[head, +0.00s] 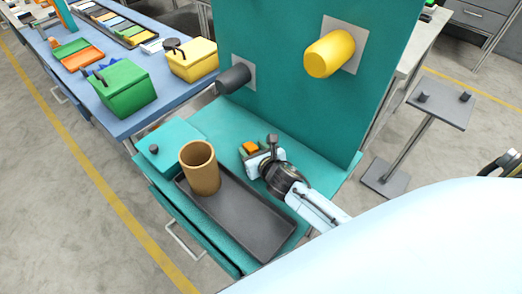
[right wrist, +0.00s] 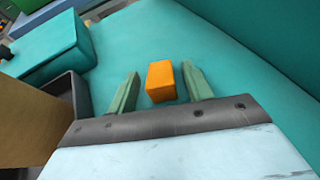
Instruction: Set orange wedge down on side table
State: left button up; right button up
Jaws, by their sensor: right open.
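The orange wedge (head: 249,148) is a small block that appears to rest on the teal top of the side table (head: 318,158), near the upright teal panel. In the right wrist view the orange wedge (right wrist: 161,81) lies between the two green fingers, with visible gaps on both sides. My right gripper (head: 256,150) is open around it, low over the tabletop; it also shows in the right wrist view (right wrist: 161,72). My left gripper is not in view.
A dark tray (head: 245,215) with a brown cylinder (head: 199,168) stands left of my right gripper. A teal block (head: 165,148) lies beyond it. The teal panel (head: 290,100) carries yellow (head: 329,54) and dark (head: 233,79) cylinders. A blue bench (head: 135,45) holds green and yellow bins.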

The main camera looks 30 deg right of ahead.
jog(key=p+v, duration=0.2)
jog(key=v, duration=0.9)
jog(key=shift+s+r, duration=0.1)
jog(key=shift+s, duration=0.3)
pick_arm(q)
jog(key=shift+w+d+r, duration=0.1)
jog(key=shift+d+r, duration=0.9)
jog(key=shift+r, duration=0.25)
